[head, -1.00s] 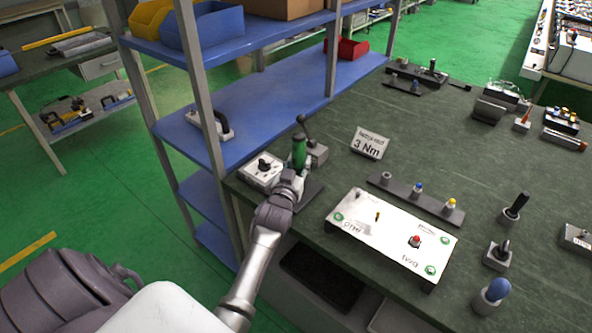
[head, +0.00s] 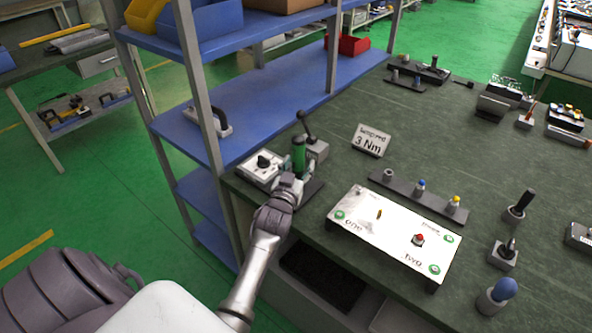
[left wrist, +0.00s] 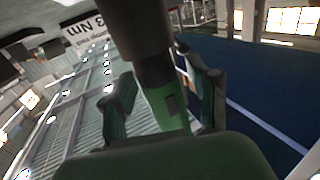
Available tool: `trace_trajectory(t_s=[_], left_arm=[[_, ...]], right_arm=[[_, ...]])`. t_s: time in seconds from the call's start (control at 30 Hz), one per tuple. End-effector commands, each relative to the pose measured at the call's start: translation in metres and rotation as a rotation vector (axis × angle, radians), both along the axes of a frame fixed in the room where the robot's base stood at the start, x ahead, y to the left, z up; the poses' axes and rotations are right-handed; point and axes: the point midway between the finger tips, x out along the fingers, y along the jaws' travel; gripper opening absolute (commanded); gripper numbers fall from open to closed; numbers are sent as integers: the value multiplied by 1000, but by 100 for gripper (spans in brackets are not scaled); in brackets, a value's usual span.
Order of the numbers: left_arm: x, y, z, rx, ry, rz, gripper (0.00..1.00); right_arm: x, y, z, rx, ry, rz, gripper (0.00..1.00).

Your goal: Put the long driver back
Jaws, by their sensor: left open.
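A green upright tool (head: 298,150), which I take to be the long driver, stands at the table's left corner. My left gripper (head: 291,168) is at it, with the fingers around its lower part. In the left wrist view the tool's green body (left wrist: 166,106) with a dark upper section (left wrist: 135,25) stands between the two fingers. The left gripper (left wrist: 163,105) is open there, the fingers on either side of the tool. The tool's lower end is hidden by my gripper. My right gripper is not in view.
A white box with a black knob (head: 262,166) and a grey block with a black lever (head: 316,149) stand close beside the gripper. A white panel (head: 385,240) lies in front, a 3 Nm sign (head: 371,140) behind. Blue shelving (head: 262,112) rises at the left.

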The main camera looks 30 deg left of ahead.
Motion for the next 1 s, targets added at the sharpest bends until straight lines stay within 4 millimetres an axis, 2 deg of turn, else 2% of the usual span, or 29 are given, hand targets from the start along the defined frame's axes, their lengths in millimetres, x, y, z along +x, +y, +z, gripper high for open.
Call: trace_trajectory(t_s=[0.03, 0.17, 0.4, 0.6, 0.8, 1.0], left_arm=[[0, 0, 5, 1, -1, 0, 60], [-18, -6, 0, 1, 1, 0, 60], [-68, -22, 0, -1, 2, 0, 60], [-100, -33, 0, 0, 1, 0, 60], [-114, -37, 2, 0, -1, 0, 60], [-114, -37, 3, 0, 0, 0, 60]], right_arm=[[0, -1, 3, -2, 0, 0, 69], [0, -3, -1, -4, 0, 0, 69], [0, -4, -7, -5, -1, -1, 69], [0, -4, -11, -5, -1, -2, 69], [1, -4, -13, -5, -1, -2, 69], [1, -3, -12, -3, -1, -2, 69]])
